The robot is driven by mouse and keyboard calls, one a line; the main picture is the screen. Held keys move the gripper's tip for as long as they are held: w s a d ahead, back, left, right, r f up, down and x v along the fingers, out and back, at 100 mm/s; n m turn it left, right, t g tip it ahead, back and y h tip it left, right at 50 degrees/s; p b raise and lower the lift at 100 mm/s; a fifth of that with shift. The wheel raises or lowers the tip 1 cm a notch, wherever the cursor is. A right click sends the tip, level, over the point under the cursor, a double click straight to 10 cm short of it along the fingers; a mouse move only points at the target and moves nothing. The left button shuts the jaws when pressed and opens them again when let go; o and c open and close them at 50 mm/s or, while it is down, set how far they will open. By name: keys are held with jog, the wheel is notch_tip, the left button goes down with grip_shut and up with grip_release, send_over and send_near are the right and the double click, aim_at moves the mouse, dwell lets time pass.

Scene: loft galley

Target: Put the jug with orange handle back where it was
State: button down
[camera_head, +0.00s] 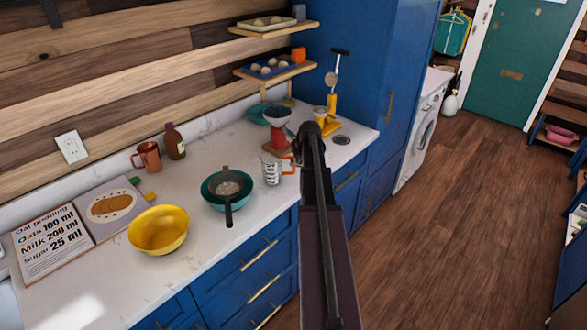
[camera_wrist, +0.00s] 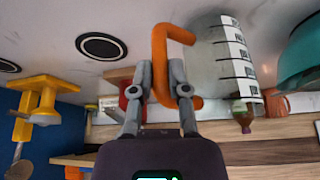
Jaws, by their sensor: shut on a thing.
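The clear measuring jug (camera_head: 272,173) with black markings is near the counter's front edge in the head view, right of a teal bowl. Its orange handle (camera_head: 291,164) faces right, towards my arm. In the wrist view the jug (camera_wrist: 215,60) looks upright relative to the counter, with the picture turned over. My gripper (camera_wrist: 160,85) has its two grey fingers shut on the orange handle. My arm hides the fingers in the head view. I cannot tell whether the jug's base touches the counter.
The teal bowl (camera_head: 212,199) with a sieve is close left of the jug. A red stand with a funnel (camera_head: 277,117) is behind it, and a yellow press (camera_head: 330,125) is at back right. A yellow bowl (camera_head: 158,232) and recipe book (camera_head: 52,243) are farther left.

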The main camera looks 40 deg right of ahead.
jog(key=shift+f, duration=0.35)
jog(key=c, duration=0.6)
grip_release()
jog(key=p+v, duration=1)
jog(key=v, duration=0.2)
jog(key=shift+r+p, duration=0.1)
jog(key=shift+p, duration=0.3)
dwell(0.6)
